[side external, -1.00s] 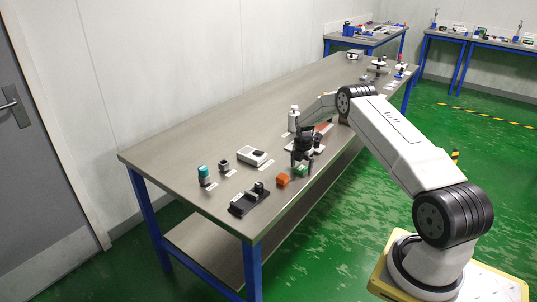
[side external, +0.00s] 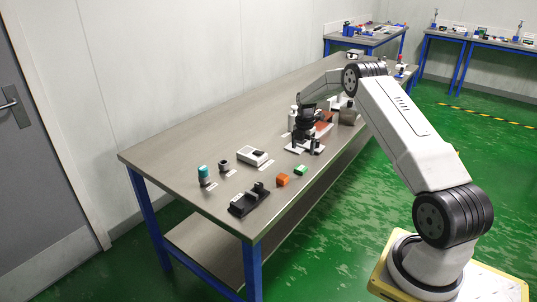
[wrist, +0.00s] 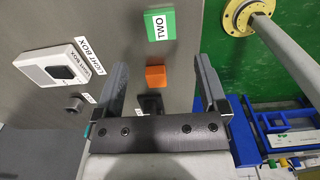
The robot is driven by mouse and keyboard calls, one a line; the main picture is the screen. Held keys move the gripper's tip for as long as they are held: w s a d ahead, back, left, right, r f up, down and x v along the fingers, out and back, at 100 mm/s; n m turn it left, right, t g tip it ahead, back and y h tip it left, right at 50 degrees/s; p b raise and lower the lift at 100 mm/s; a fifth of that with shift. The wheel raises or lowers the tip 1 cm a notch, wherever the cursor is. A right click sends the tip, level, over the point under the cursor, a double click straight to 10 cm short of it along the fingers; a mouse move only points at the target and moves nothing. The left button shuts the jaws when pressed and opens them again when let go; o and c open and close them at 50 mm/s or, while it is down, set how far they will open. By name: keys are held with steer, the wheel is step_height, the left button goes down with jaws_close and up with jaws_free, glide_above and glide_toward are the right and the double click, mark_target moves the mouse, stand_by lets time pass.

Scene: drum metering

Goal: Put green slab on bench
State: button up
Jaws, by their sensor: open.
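The green slab (side external: 300,170) lies flat on the bench (side external: 215,130) near its front edge, beside an orange block (side external: 283,180). In the wrist view the green slab (wrist: 160,24) carries a white label reading "TWO", and the orange block (wrist: 156,76) is below it. My gripper (side external: 308,140) is raised above the bench, farther back than the slab and apart from it. In the wrist view my gripper (wrist: 160,80) has its two fingers wide apart with nothing held between them.
A white light box (side external: 254,155), a teal-topped cylinder (side external: 203,172), a small dark cylinder (side external: 224,165) and a black fixture (side external: 249,200) stand on the near bench. A white bottle (side external: 293,118) is near my gripper. The bench's left part is clear.

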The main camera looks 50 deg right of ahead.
steer(key=shift+r, duration=1.95)
steer(key=s+a+r+m+t, duration=0.1)
steer(key=a+r+m, duration=0.25)
steer(key=a, duration=0.75)
steer(key=s+a+r+m, duration=0.1)
steer(key=a+r+m, duration=0.3)
steer(key=a, duration=0.6)
steer(key=s+a+f+m+t, duration=0.1)
steer(key=s+a+m, duration=0.9)
steer(key=s+a, duration=0.5)
steer(key=shift+s+a+t, duration=0.3)
steer(key=shift+s+a, duration=0.1)
steer(key=shift+s, duration=0.55)
